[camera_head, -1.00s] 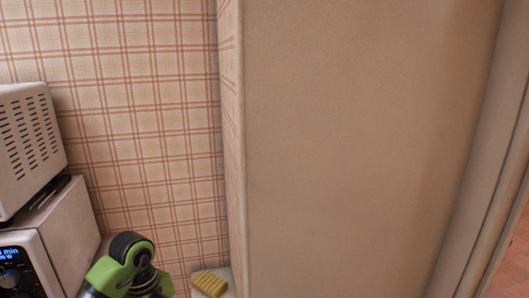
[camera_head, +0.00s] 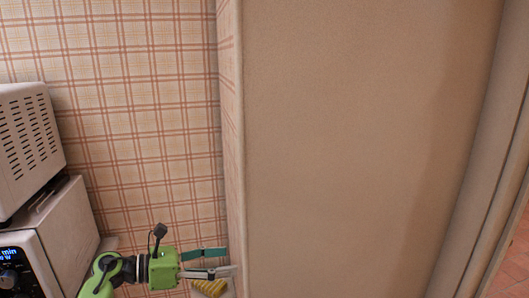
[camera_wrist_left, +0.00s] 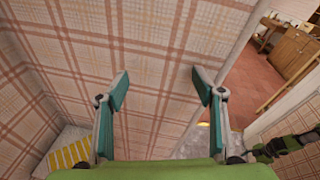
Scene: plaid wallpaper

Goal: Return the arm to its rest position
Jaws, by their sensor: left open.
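My left gripper (camera_head: 222,262) is at the bottom of the head view, pointing right toward the wall corner. Its two teal-tipped fingers are apart, with nothing between them. It also shows in the left wrist view (camera_wrist_left: 160,90), where the open fingers face the plaid wall. My green and black left arm comes in from the lower left.
A yellow striped thing (camera_head: 209,287) lies just below the gripper in the head view, on a pale surface. White appliances (camera_head: 30,150) are stacked at the left. The plaid wall (camera_head: 140,120) is behind, and a plain beige wall (camera_head: 350,140) fills the right. The wrist view shows a reddish floor (camera_wrist_left: 250,75) and a wooden cabinet (camera_wrist_left: 290,50).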

